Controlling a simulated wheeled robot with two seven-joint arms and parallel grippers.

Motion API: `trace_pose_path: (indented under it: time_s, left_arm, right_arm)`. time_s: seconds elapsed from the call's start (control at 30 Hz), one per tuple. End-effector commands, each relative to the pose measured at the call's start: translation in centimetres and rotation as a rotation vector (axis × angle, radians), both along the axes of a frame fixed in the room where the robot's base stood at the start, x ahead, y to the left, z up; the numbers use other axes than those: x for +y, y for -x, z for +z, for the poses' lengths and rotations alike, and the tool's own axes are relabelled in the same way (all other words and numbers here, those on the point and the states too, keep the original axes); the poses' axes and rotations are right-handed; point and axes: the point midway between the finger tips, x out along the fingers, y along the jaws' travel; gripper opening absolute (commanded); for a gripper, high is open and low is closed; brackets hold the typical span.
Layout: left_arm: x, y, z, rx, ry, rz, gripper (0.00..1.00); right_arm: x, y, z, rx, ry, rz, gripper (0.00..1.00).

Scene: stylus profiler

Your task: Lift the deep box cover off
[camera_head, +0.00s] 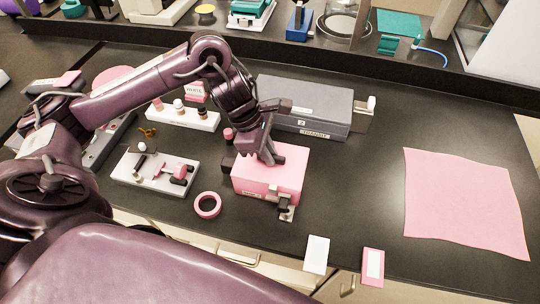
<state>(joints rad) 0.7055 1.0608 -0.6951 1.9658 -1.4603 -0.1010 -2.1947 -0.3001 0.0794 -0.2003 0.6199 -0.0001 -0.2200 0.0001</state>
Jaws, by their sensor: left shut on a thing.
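The deep box cover appears to be the pink box-shaped cover (292,178) at the middle of the bench in the head view. It sits low, with a metal bracket and dark parts (285,205) showing at its front right corner. My left gripper (266,158) points down at the top of the cover and is shut on it at its upper left part. The exact grip point is partly hidden by the fingers. I cannot tell whether the cover is raised at all. My right gripper is not in view.
A grey labelled case (310,105) stands close behind the cover. A white fixture plate (155,172) and a pink tape ring (207,205) are to its left. A pink cloth (465,200) lies flat at right. The bench between cover and cloth is clear.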

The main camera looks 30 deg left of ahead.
Motion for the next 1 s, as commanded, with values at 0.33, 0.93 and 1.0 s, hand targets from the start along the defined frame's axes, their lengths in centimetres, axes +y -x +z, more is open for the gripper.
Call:
trace_pose_path:
  time_s: [0.33, 0.93, 1.0]
  left_arm:
    - [0.0, -0.2, 2.6, -0.007, -0.001, 0.0, 0.0]
    - [0.0, -0.1, 13.6, -0.007, -0.001, 0.0, 0.0]
    - [0.0, -0.1, 14.8, -0.006, -0.001, 0.0, 0.0]
  right_arm:
    - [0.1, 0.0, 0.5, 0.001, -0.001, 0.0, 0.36]
    - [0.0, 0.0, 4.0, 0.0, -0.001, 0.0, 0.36]
    - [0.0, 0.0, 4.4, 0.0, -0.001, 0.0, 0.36]
